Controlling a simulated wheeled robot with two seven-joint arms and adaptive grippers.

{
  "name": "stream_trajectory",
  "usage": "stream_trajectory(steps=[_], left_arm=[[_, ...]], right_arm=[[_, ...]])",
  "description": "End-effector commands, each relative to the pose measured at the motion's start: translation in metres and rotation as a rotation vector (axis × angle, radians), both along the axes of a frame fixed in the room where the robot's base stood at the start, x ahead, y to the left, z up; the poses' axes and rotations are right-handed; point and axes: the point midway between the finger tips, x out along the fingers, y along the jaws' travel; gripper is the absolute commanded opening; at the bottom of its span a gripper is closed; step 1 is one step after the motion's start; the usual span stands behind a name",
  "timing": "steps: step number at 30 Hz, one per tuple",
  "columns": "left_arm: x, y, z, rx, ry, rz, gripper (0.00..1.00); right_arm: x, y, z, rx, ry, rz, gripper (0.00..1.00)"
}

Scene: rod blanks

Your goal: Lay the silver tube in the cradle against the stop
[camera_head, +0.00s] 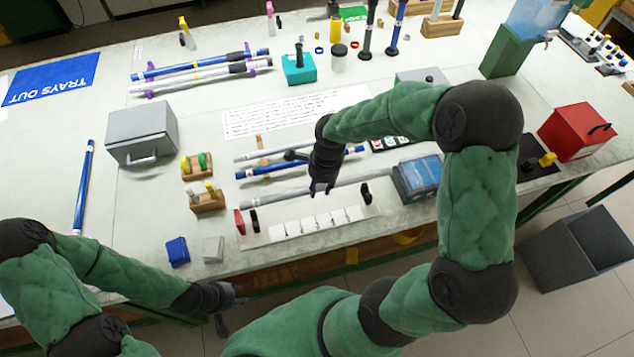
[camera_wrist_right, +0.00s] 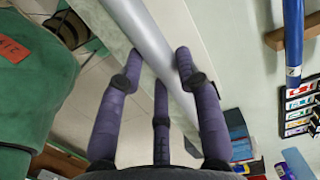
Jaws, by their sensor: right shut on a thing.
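The silver tube (camera_head: 272,196) is held level in my right gripper (camera_head: 321,189), just behind and above the cradle. In the right wrist view the tube (camera_wrist_right: 148,38) runs between the dark fingers (camera_wrist_right: 158,85), which are shut on it. The cradle is a pale board (camera_head: 290,237) with a black support (camera_head: 254,221) near its left end and another (camera_head: 366,194) near its right end. The red stop (camera_head: 240,222) stands at the left end. The tube appears apart from the supports. My left gripper (camera_head: 229,303) is open and empty in front of the table edge.
A wooden rack with blue and white rods (camera_head: 262,171) lies behind the cradle. A blue box (camera_head: 417,177) stands close to its right end. A blue block (camera_head: 177,251) and a grey block (camera_head: 213,249) sit at the front left.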

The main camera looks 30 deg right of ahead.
Motion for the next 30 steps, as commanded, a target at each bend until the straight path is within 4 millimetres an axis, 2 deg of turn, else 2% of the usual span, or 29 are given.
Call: stream_trajectory(steps=[19,30], left_arm=[[0.000,0.000,-0.035,0.000,0.000,0.000,0.40],[0.000,0.000,-0.061,0.000,0.000,0.000,0.40]], right_arm=[[0.000,0.000,-0.051,0.000,0.002,-0.001,0.02],[0.000,0.000,-0.080,0.000,0.001,-0.001,0.02]])
